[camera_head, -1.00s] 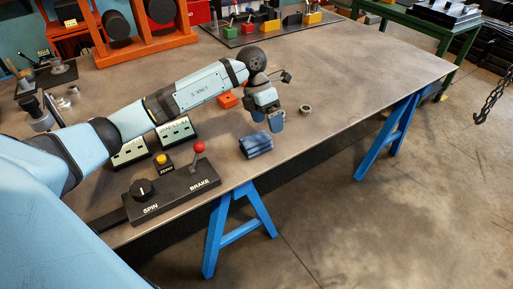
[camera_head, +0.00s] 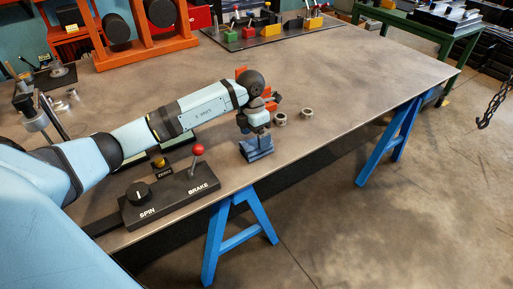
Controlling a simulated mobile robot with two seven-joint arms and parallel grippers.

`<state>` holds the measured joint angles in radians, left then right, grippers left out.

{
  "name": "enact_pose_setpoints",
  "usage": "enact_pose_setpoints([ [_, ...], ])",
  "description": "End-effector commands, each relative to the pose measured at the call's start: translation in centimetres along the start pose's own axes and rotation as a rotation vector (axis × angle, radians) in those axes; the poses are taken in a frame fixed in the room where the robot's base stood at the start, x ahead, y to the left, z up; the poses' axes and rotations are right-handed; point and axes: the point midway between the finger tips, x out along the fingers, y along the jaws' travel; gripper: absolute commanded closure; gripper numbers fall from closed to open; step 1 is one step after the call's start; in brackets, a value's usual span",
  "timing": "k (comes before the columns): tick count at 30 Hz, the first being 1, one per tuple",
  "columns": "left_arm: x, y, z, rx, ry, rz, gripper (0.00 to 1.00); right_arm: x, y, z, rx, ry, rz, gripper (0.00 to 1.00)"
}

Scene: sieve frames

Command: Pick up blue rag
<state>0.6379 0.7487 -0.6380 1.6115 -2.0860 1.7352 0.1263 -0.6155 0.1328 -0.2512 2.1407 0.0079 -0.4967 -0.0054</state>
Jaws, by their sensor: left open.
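The blue rag (camera_head: 258,154) lies folded on the table (camera_head: 340,95) near its front edge, right of the black control box. My left gripper (camera_head: 257,142) points down right over the rag, with its fingers at or just above the cloth. It is open. The fingers hide part of the rag, and I cannot tell whether they touch it. My right gripper is not in view.
A black control box (camera_head: 170,193) with a red-knobbed brake lever (camera_head: 197,151) stands left of the rag. Two metal rings lie to the right, one ring (camera_head: 306,113) farther out. An orange part (camera_head: 241,74) shows behind my wrist.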

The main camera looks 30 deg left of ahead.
Motion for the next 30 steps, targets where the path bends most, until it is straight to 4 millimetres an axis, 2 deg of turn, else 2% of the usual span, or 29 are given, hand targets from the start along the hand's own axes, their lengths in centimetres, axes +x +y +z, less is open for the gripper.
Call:
enact_pose_setpoints([
  [1, 1.0, -0.2, -0.2, 0.001, 0.001, -0.003, 0.08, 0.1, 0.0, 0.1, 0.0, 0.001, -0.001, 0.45],
  [6, 3.4, -0.3, -0.3, 0.0, 0.001, -0.001, 0.08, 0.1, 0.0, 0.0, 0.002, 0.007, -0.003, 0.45],
  [14, 3.7, -0.3, -0.3, 0.0, -0.001, 0.0, 0.08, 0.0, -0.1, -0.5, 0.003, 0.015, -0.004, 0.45],
  [21, 3.7, -0.3, -0.3, 0.0, -0.001, 0.0, 0.61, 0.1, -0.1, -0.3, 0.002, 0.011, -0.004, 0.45],
  [30, 3.6, -0.3, -0.3, 0.0, -0.001, 0.0, 0.61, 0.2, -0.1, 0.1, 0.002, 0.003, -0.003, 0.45],
])
